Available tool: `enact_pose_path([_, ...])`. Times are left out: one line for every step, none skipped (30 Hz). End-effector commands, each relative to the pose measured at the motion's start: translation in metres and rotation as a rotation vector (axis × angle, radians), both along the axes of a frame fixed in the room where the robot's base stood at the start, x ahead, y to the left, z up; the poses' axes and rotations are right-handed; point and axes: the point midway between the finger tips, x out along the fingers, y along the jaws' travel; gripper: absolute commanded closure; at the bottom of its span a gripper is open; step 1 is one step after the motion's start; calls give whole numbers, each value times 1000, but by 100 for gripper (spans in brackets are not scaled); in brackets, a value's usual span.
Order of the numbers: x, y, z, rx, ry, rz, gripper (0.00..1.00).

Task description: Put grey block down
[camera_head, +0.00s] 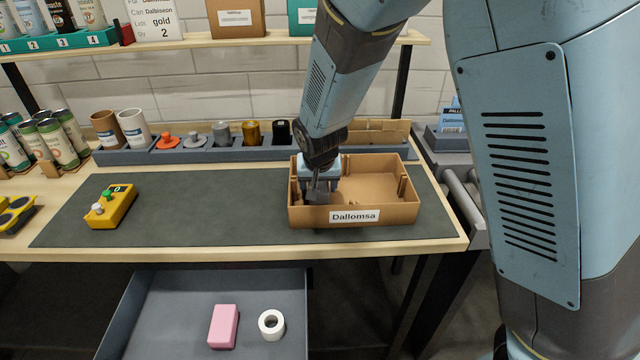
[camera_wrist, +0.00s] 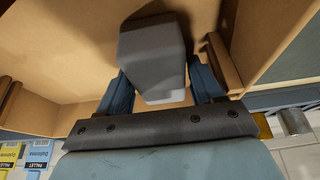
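The grey block (camera_wrist: 152,55) is between the two fingers of my gripper (camera_wrist: 158,75) in the wrist view, and the fingers appear to press on its sides. In the head view the block (camera_head: 319,189) and my gripper (camera_head: 320,178) are inside the left part of an open brown cardboard box (camera_head: 385,213) labelled Dallomsa. The block's far end points toward the box's inside. I cannot tell whether it touches the box floor.
The box stands on the dark mat (camera_head: 200,212) at the table's right. A yellow button box (camera_head: 111,206) is at left. A grey rack (camera_head: 225,142) with cups and coloured parts runs behind. An open drawer (camera_head: 170,300) below holds a pink block (camera_head: 223,326) and a white roll (camera_head: 271,324).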

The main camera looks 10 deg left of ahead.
Motion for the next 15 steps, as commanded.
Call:
enact_pose_path([0,0,0,0,0,0,33])
enact_pose_path([0,0,0,0,0,0,33])
enact_pose_path([0,0,0,0,0,0,33])
enact_pose_path([0,0,0,0,0,0,33])
enact_pose_path([0,0,0,0,0,0,33])
enact_pose_path([0,0,0,0,0,0,33])
enact_pose_path([0,0,1,0,0,0,33])
enact_pose_path([0,0,1,0,-1,0,33])
enact_pose_path([0,0,3,1,-1,0,33])
enact_pose_path([-1,0,4,1,-1,0,33])
enact_pose_path([-1,0,6,2,-1,2,33])
enact_pose_path([-2,0,9,2,-2,2,33])
enact_pose_path([-3,0,11,2,-2,1,33])
enact_pose_path([-4,0,14,3,-1,1,33])
enact_pose_path([-7,-1,19,3,-1,2,33])
